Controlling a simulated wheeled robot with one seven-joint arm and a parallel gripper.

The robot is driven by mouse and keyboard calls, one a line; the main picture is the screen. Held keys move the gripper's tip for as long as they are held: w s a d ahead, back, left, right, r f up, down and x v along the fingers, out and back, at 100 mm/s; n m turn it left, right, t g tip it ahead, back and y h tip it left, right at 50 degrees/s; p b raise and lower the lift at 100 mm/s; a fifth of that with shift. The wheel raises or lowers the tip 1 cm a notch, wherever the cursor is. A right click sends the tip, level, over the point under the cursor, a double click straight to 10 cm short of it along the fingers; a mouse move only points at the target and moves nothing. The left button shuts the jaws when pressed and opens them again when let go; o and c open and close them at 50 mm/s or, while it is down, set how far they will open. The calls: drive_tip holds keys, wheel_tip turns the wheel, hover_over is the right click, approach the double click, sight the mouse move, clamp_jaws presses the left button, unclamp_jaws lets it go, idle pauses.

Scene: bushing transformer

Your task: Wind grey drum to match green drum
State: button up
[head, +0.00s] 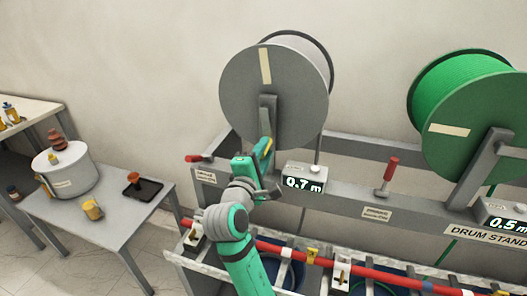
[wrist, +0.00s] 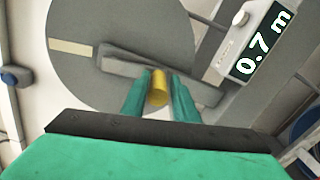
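The grey drum (head: 270,90) stands upright on a grey stand, with a cream label strip on its face. Its display (head: 304,180) reads 0.7 m; it also shows in the wrist view (wrist: 262,42). The green drum (head: 478,125) is at the right, with its display (head: 505,215) reading 0.5 m. My gripper (wrist: 158,90) is at the front of the grey drum, its teal fingers closely on both sides of a yellow handle (wrist: 159,86). The fingers appear shut on it. The handle's far end is partly hidden by the fingers.
A red-handled lever (head: 193,158) lies flat left of my gripper; another (head: 390,170) stands upright between the drums. A red bar (head: 345,267) runs along the bench front. A grey table (head: 125,222) with a white pot (head: 68,172) is at the left.

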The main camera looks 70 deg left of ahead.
drive_tip(key=shift+o, duration=0.8)
drive_tip(key=shift+w, duration=0.1)
drive_tip(key=shift+s+d, duration=0.15)
drive_tip(key=shift+s, duration=0.15)
drive_tip(key=v, duration=1)
drive_tip(key=shift+d, duration=0.2)
drive_tip(key=shift+s+r, duration=0.1)
drive_tip(key=w+a+m, duration=0.2)
drive_tip(key=a+m, duration=0.1)
drive_tip(key=m, duration=0.4)
drive_tip(key=w+a+m, duration=0.3)
drive_tip(key=m, duration=0.4)
drive_tip(key=w+a+m, duration=0.2)
drive_tip(key=a+m, duration=0.1)
drive_tip(key=m, duration=0.4)
drive_tip(key=shift+w+a, duration=0.15)
drive_tip(key=shift+a, duration=0.15)
